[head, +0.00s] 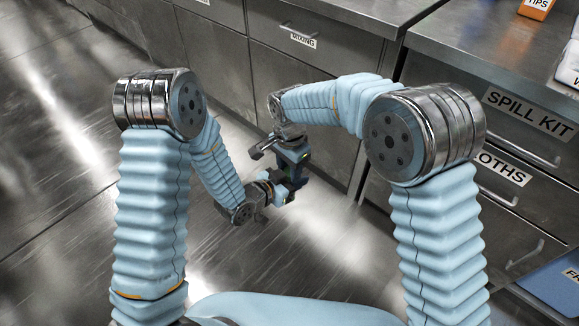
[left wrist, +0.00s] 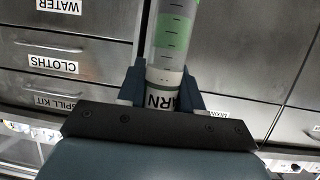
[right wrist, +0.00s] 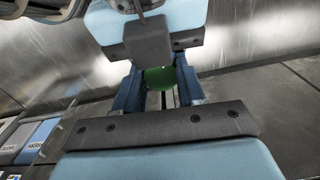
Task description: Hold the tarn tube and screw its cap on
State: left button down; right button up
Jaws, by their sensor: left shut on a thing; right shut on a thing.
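The tarn tube (left wrist: 171,45) is clear with green in it, dark graduation marks and a white label ending in "ARN". My left gripper (left wrist: 164,80) is shut on it around the label; the tube's far end runs out of the left wrist view. My right gripper (right wrist: 160,82) is shut on a round green cap (right wrist: 160,77), with my left gripper's body just beyond. In the head view the left gripper (head: 284,188) and right gripper (head: 294,160) are close together, the right one higher in the picture. I cannot tell whether cap and tube touch.
Metal cabinets with labelled drawers, including the mixing drawer (head: 303,40), spill kit drawer (head: 525,112) and cloths drawer (head: 503,168), stand behind and to the right. An orange tips box (head: 537,8) is on the right counter. The metal floor (head: 50,200) at left is clear.

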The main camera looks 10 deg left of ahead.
jog(key=shift+d+f, duration=0.2)
jog(key=shift+f, duration=0.15)
